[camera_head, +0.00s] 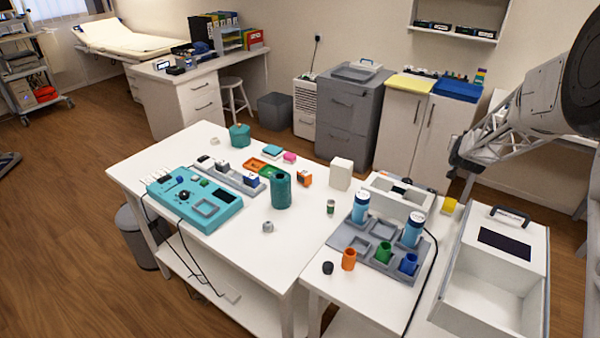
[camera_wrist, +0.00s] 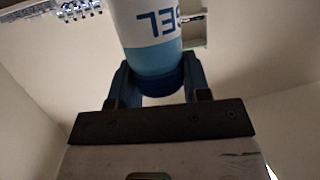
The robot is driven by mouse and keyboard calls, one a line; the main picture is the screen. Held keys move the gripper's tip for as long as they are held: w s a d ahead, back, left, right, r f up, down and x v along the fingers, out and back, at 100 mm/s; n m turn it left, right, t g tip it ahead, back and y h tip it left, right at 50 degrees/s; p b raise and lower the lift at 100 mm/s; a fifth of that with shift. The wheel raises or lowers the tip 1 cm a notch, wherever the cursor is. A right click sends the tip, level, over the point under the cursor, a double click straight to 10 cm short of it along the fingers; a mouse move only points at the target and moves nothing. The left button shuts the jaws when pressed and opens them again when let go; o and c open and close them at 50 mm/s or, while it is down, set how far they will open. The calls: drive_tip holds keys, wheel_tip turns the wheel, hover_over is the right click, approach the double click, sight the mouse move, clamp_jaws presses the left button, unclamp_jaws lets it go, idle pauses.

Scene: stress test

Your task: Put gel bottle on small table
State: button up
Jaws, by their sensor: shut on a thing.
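In the wrist view my gripper (camera_wrist: 158,84) is shut around the dark blue end of a gel bottle (camera_wrist: 152,28). The bottle has a white and light blue body with large dark blue letters, which appear upside down. Its far end is cut off by the top of the picture. In the head view I cannot make out my gripper or the held bottle. Two similar blue and white bottles stand in the grey rack (camera_head: 378,230): one at its back left (camera_head: 361,207), one at its right (camera_head: 412,231). The rack rests on the smaller white table (camera_head: 345,302) at front right.
The larger white table (camera_head: 190,250) holds a teal device (camera_head: 212,212), a teal cylinder (camera_head: 281,190) and small items. Orange (camera_head: 348,260), green (camera_head: 383,252) and blue (camera_head: 408,264) cups crowd the smaller table. A white open-topped case (camera_head: 490,290) stands at right.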

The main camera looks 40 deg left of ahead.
drive_tip(key=s+a+r+n+y, duration=0.1)
drive_tip(key=s+a+r, duration=0.4)
drive_tip(key=s+a, duration=0.5)
drive_tip(key=s+a+r+n+g+y, duration=0.1)
drive_tip(key=s+a+r+y, duration=0.1)
drive_tip(key=s+a+r, duration=0.6)
drive_tip(key=s+a+r+n+y, duration=0.1)
drive_tip(key=s+a+r, duration=0.2)
drive_tip(key=s+a, duration=0.9)
drive_tip(key=s+a+f+n+g+y, duration=0.1)
drive_tip(key=s+a+f, duration=0.3)
drive_tip(key=s+f, duration=0.7)
drive_tip(key=s+a+f+n+g+y, duration=0.2)
drive_tip(key=s+f, duration=0.8)
drive_tip(key=s, duration=0.5)
drive_tip(key=shift+s+a+f+n+y, duration=0.15)
drive_tip(key=shift+a+f+n+y, duration=0.3)
drive_tip(key=shift+a, duration=0.8)
drive_tip(key=w+a+f, duration=0.1)
drive_tip(key=w+a, duration=0.8)
drive_tip(key=a, duration=0.4)
drive_tip(key=shift+w+f, duration=0.15)
